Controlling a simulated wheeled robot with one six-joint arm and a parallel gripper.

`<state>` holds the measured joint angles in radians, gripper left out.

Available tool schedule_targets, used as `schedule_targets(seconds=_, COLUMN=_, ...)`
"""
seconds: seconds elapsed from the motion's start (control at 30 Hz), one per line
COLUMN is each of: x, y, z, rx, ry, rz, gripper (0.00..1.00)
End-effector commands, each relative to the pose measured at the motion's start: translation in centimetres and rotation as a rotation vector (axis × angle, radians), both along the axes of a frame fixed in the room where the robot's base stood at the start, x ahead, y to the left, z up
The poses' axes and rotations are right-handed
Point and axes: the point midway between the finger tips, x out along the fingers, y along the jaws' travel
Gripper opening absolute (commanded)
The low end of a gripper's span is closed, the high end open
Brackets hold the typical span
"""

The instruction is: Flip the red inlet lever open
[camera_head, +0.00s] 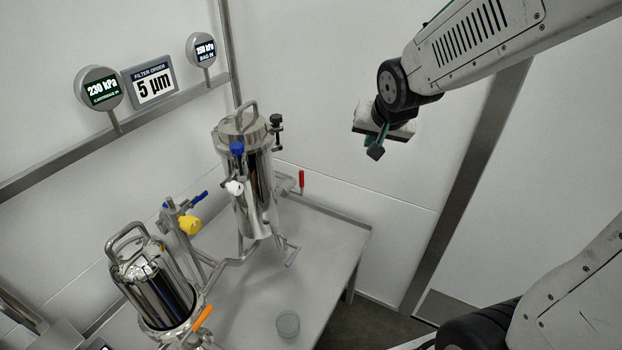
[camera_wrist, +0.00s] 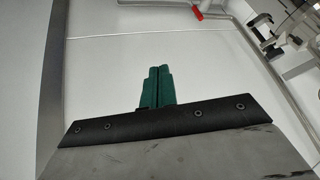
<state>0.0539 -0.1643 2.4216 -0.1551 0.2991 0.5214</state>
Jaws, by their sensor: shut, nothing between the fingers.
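The red lever (camera_head: 301,181) stands upright at the right side of the rear steel tank (camera_head: 256,195), near the table's back edge.
A front steel tank (camera_head: 155,285) has an orange lever (camera_head: 203,317). A yellow knob (camera_head: 190,225), blue handles and pipes lie between the tanks. A glass dish (camera_head: 288,324) sits on the table (camera_head: 250,315). Gauges (camera_head: 102,88) hang on a rail. Open space separates my gripper from the rear tank.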

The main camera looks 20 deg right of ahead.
Motion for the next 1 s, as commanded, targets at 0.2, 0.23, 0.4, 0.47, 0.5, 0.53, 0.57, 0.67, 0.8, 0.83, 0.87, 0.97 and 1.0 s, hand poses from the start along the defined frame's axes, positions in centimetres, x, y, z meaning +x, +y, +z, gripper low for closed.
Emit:
schedule_targets(seconds=0.2, x=8.8, y=-0.8, z=-5.3, rx=0.125, ry=-0.2, rz=-0.102, gripper=0.0)
schedule_targets(seconds=0.23, x=9.8, y=-0.8, z=-6.0, rx=0.148, ry=-0.228, rz=-0.114, gripper=0.0)
schedule_targets(seconds=0.4, x=14.7, y=-0.7, z=-10.6, rx=0.305, ry=-0.376, rz=-0.17, gripper=0.0)
schedule_targets(seconds=0.47, x=16.0, y=-0.6, z=-12.3, rx=0.371, ry=-0.424, rz=-0.186, gripper=0.0)
schedule_targets(seconds=0.5, x=16.7, y=-0.5, z=-13.5, rx=0.416, ry=-0.455, rz=-0.196, gripper=0.0)
schedule_targets(seconds=0.53, x=17.2, y=-0.4, z=-14.4, rx=0.452, ry=-0.477, rz=-0.203, gripper=0.0)
schedule_targets(seconds=0.57, x=17.6, y=-0.3, z=-15.3, rx=0.489, ry=-0.499, rz=-0.211, gripper=0.0)
schedule_targets(seconds=0.67, x=18.5, y=0.0, z=-18.2, rx=0.621, ry=-0.567, rz=-0.233, gripper=0.0)
schedule_targets(seconds=0.8, x=18.7, y=0.5, z=-22.3, rx=0.818, ry=-0.648, rz=-0.26, gripper=0.0)
schedule_targets(seconds=0.83, x=18.5, y=0.6, z=-23.1, rx=0.859, ry=-0.662, rz=-0.265, gripper=0.0)
schedule_targets(seconds=0.87, x=18.3, y=0.7, z=-23.8, rx=0.9, ry=-0.674, rz=-0.271, gripper=0.0)
schedule_targets(seconds=0.97, x=17.6, y=0.9, z=-25.7, rx=1.018, ry=-0.713, rz=-0.283, gripper=0.0)
schedule_targets(seconds=1.0, x=17.3, y=1.0, z=-26.3, rx=1.057, ry=-0.723, rz=-0.287, gripper=0.0)
